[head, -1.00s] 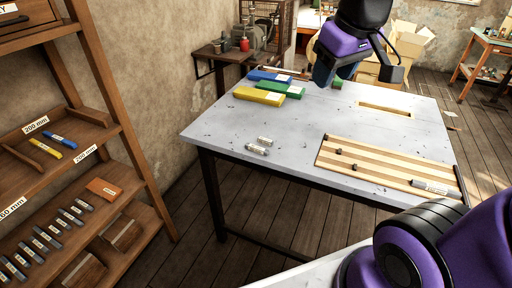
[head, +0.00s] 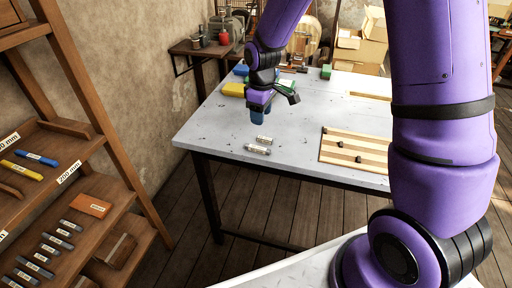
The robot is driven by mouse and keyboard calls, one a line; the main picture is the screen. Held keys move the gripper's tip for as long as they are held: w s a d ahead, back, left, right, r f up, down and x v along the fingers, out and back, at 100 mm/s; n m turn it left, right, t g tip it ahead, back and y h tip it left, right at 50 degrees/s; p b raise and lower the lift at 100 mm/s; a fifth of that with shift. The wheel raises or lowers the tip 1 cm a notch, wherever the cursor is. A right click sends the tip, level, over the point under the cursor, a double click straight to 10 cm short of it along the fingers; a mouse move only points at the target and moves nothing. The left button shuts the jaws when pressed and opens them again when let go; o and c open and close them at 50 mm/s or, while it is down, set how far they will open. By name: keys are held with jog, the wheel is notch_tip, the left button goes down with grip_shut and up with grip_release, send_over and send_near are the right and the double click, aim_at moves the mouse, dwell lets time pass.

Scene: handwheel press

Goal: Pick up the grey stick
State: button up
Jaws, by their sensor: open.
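Two short grey sticks with pale labels lie on the table near its front left: one farther back (head: 264,139), one nearer the front edge (head: 257,149). They lie close together, apart from each other. Several more grey sticks (head: 48,248) lie in a row on the lower shelf at the left. My gripper (head: 274,108) is open and points down just behind and above the two table sticks, with one blue finger and one dark finger showing. Nothing shows between the fingers. My arm hides the right part of the table.
A striped wooden board (head: 354,150) with small dark knobs lies right of the sticks. Yellow (head: 233,90), blue and green boxes stand at the back left of the table. A wooden rack (head: 112,130) stands at the left.

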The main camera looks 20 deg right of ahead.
aim_at(258, 147)
jog(key=shift+n, duration=0.3)
jog(key=f, duration=0.9)
jog(key=w+f, duration=0.1)
jog(key=f, duration=0.4)
jog(key=shift+w+a, duration=0.1)
jog(key=shift+a, duration=0.1)
jog(key=shift+c, duration=0.5)
grip_shut()
